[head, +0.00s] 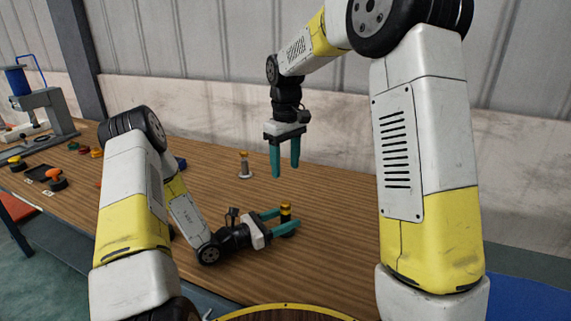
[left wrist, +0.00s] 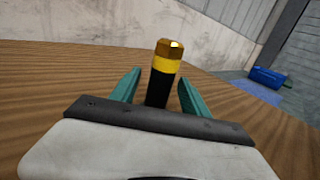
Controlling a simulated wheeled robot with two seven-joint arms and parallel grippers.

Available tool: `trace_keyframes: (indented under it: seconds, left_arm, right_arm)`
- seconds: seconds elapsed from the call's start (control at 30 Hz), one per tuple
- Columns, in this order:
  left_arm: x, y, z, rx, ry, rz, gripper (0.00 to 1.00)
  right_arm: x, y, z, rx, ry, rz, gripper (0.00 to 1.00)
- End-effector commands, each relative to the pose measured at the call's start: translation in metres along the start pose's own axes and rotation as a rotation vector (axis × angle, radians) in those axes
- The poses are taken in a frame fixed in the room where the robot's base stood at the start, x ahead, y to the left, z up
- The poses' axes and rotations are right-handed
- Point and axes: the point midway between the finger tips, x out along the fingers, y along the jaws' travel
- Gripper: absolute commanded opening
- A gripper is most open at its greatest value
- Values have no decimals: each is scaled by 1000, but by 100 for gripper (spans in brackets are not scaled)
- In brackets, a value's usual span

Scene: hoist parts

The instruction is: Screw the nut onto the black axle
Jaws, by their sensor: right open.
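The black axle (head: 286,217) stands upright on the table near its front edge, with a yellow band near its top. It also shows in the left wrist view (left wrist: 157,92). A brass-coloured nut (left wrist: 168,47) sits at the axle's top end; how far it is threaded I cannot tell. My left gripper (head: 287,219) lies low and level, its teal fingers on either side of the axle. In the left wrist view gaps show between the axle and both fingers. My right gripper (head: 284,174) is open and empty, pointing down above and behind the axle.
A grey post with an orange-yellow top (head: 244,165) stands farther back. A press-like machine (head: 50,112) and several small coloured parts are at the left. A blue bin (left wrist: 268,77) lies beyond the table in the left wrist view. The wooden table (head: 335,210) is clear to the right.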

Motion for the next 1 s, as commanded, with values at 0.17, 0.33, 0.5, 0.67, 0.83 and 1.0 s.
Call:
trace_keyframes:
  seconds: [0.17, 0.33, 0.5, 0.67, 0.83, 1.0]
  left_arm:
    - [-1, 0, 0, 0, 0, 1, 54]
    - [-19, 1, 0, 0, 1, 4, 54]
    - [-49, 1, -1, -1, 2, 4, 54]
    - [-70, 1, 0, 0, 0, 3, 54]
    - [-78, 1, 0, 0, 1, 1, 54]
    - [-78, 0, 0, 0, 0, 0, 54]
  right_arm:
    - [0, 0, 0, 0, 0, 0, 55]
    - [0, 0, 0, 0, 0, 0, 55]
    - [0, 0, 0, 0, 0, 0, 55]
    - [0, 0, 0, 0, 0, 0, 55]
    - [0, 0, 0, 0, 0, 0, 55]
    - [0, 0, 0, 0, 0, 0, 55]
